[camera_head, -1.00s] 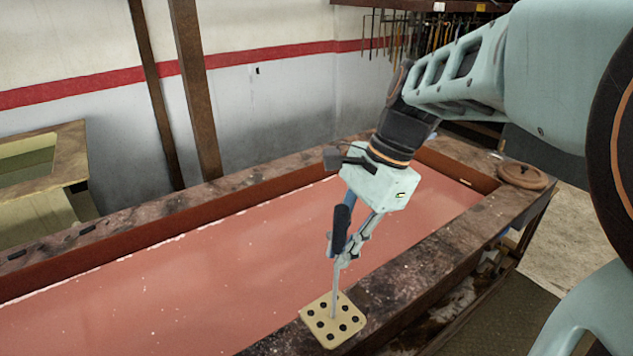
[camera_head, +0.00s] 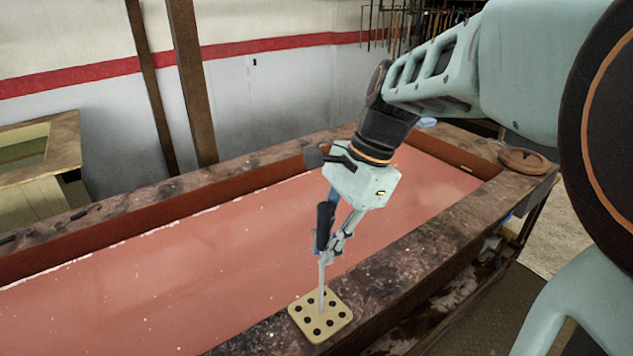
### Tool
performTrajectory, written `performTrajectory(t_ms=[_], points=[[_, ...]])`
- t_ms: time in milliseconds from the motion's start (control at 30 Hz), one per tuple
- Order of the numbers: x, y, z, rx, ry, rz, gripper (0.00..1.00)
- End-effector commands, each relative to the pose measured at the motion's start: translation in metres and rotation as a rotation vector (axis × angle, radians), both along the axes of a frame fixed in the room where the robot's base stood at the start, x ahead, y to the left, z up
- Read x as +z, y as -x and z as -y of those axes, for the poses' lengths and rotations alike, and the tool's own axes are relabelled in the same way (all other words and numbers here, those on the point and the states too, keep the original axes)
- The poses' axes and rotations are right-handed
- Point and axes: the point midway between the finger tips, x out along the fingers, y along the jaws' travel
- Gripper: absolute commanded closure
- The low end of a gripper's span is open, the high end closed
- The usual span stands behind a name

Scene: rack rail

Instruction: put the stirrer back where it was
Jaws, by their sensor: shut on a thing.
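The stirrer is a thin grey rod (camera_head: 321,285). My gripper (camera_head: 328,250) is shut on its upper part and holds it nearly upright. The rack is a tan square plate (camera_head: 337,322) with several dark holes, lying on the near rim of the long trough. The stirrer's lower end meets the rack near its middle in the picture. I cannot tell whether it is inside a hole or just in front of or above it. The fingers hide the stirrer's top.
The trough (camera_head: 190,275) has a pink-red floor and a dark, worn rim. A brown round object (camera_head: 524,160) lies on the rim's far right corner. Rusty posts (camera_head: 190,80) stand behind the trough. Thin tools (camera_head: 420,28) hang at the back wall.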

Motion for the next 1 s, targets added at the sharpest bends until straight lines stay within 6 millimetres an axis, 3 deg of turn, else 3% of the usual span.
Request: performTrajectory(t_ms=[67, 100, 233, 633, 1000], points=[[-0.002, 0.0, 0.0, 0.0, 0.0, 0.0, 1.0], [-0.002, 0.0, 0.0, 0.0, 0.0, 0.0, 0.82], [-0.002, 0.0, 0.0, 0.0, 0.0, 0.0, 0.68], [0.006, -0.001, 0.002, 0.0, 0.0, 0.001, 0.67], [0.076, -0.006, 0.027, -0.002, 0.0, 0.003, 0.67]])
